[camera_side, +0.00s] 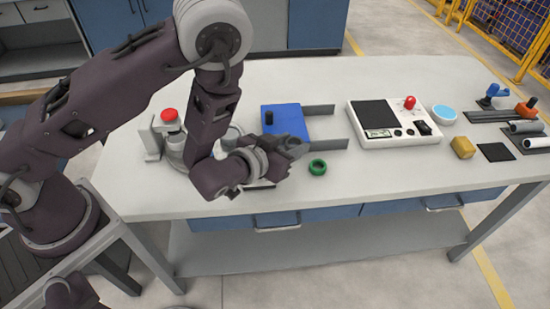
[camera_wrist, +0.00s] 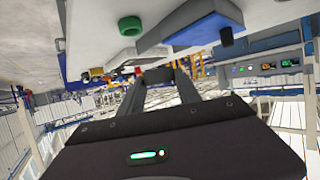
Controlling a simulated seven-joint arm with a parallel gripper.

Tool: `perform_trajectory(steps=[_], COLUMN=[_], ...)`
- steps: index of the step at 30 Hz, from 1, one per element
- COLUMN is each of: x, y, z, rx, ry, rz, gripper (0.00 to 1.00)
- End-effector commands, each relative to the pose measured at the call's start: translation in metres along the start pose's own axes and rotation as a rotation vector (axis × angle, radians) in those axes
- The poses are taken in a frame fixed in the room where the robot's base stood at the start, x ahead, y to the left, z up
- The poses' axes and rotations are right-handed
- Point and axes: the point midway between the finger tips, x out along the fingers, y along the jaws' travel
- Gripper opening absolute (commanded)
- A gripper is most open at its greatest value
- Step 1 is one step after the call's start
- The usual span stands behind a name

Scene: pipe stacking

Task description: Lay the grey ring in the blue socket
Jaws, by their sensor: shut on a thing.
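My gripper (camera_side: 291,148) is low over the table's front half, lying nearly level and pointing right. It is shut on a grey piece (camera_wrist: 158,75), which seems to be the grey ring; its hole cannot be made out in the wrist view. The blue block (camera_side: 287,122), seemingly the socket, lies just behind the gripper. It has a dark upright peg (camera_side: 269,118) at its left and two grey bars (camera_side: 320,143) reaching right. The blue block also shows at the top of the wrist view (camera_wrist: 205,36). I cannot tell whether the held piece touches it.
A green ring (camera_side: 317,167) lies just right of my gripper. A red-button device (camera_side: 169,116) stands at left, partly behind my arm. The table's front right is clear.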

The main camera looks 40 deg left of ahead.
Motion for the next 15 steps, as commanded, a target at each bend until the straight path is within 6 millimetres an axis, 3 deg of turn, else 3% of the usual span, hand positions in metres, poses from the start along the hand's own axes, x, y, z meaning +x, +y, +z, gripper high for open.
perform_trajectory(steps=[5, 9, 12, 15], x=[0.009, -0.003, -0.017, -0.029], y=[-0.038, -0.092, -0.127, -0.149], z=[-0.085, -0.147, -0.174, -0.187], rx=[-0.005, 0.002, 0.004, 0.003], ry=[0.015, 0.015, 0.013, 0.006], rz=[0.002, 0.01, 0.007, 0.004], gripper=[0.02, 0.02, 0.02, 0.02])
